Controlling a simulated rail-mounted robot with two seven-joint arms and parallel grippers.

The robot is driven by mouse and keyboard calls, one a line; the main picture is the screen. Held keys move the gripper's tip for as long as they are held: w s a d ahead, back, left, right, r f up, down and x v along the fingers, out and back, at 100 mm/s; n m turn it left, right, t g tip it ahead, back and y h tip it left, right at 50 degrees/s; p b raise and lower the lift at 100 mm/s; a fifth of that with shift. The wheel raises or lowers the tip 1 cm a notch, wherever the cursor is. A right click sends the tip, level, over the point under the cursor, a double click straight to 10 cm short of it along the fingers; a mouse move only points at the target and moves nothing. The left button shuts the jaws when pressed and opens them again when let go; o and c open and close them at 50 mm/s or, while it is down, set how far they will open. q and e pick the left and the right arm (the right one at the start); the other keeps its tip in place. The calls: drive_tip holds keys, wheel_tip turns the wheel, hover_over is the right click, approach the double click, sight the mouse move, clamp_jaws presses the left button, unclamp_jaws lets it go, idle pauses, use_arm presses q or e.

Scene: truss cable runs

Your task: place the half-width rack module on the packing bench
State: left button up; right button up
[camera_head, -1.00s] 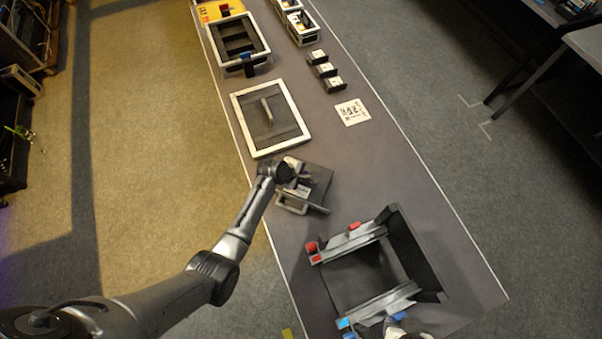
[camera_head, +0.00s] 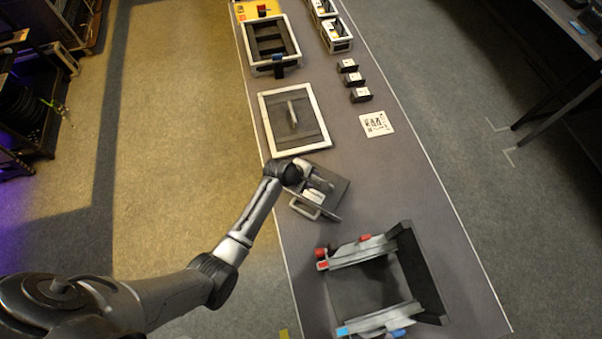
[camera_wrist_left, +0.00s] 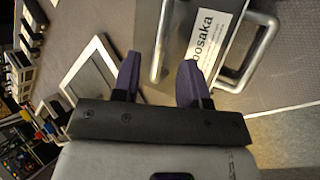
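The half-width rack module (camera_head: 334,185) is a dark grey box on the packing bench (camera_head: 405,185), with a white label and a metal handle. In the left wrist view the module (camera_wrist_left: 181,22) fills the upper middle, its label reading "oosaka" in part. One handle stands right of the label; another metal bar lies left of it. My left gripper (camera_head: 305,179) is at the module's left side. In the left wrist view its fingers (camera_wrist_left: 160,78) are apart, with the left bar between them and gaps showing. Whether they touch it I cannot tell. My right gripper is out of view.
A black open rack frame (camera_head: 425,275) with red and blue parts stands at the bench's near end. Beyond the module lie a white-framed panel (camera_head: 265,118), a marker card (camera_head: 376,124), several small black blocks and a framed tray (camera_head: 272,68). Bare bench lies right of the module.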

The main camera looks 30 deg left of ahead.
use_arm(q)
drive_tip(key=v, duration=0.6)
drive_tip(key=shift+s+r+p, duration=0.2)
drive_tip(key=shift+r+p, duration=0.1)
drive_tip(key=shift+p, duration=0.15)
drive_tip(key=shift+s+a, duration=0.1)
drive_tip(key=s+r+m+g+y, duration=0.1)
drive_tip(key=s+r+m, duration=0.3)
drive_tip(key=s+m, duration=0.5)
drive_tip(key=s+a+r+m+g+y, duration=0.1)
drive_tip(key=s+r+m+y, duration=0.2)
drive_tip(key=s+m, duration=0.6)
drive_tip(key=s+r, duration=0.1)
drive_tip(key=s, duration=0.9)
drive_tip(key=shift+m, duration=0.4)
drive_tip(key=shift+s+r, duration=0.1)
wheel_tip(320, 180, up, 14)
drive_tip(key=p, duration=1.4)
drive_tip(key=shift+r+p, duration=0.25)
drive_tip(key=shift+p, duration=0.1)
